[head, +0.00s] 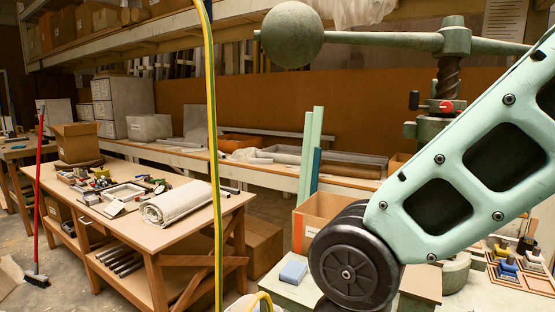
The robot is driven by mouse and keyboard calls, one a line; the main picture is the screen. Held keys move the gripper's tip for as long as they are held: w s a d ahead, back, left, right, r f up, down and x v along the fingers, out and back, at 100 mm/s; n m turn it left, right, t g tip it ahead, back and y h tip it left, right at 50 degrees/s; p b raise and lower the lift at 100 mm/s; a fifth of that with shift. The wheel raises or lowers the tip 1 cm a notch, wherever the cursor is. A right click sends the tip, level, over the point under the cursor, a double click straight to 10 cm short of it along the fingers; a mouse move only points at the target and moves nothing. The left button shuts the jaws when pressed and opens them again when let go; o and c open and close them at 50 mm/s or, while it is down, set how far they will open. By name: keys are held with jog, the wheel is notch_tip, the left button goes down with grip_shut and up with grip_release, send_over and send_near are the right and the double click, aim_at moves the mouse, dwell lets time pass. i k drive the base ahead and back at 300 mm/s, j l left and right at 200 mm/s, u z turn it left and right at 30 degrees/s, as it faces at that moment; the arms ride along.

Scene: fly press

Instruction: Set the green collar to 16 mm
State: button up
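The fly press is partly in view at the right, with its grey-green ball weight (292,35), horizontal arm (385,40) and dark vertical screw (449,76). A red part (446,107) sits low on the screw, with a small black knob (414,100) to its left. I cannot make out the green collar or a millimetre scale; my pale green arm link covers much of the press. My gripper is not in view.
A bench (115,211) with a rolled cloth (178,202) and small parts stands at left. Wooden trays (508,280) with coloured pieces are at lower right. A yellow-green cable (213,130) hangs in front.

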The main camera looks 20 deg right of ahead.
aim_at(429, 106)
jog(key=z, duration=1)
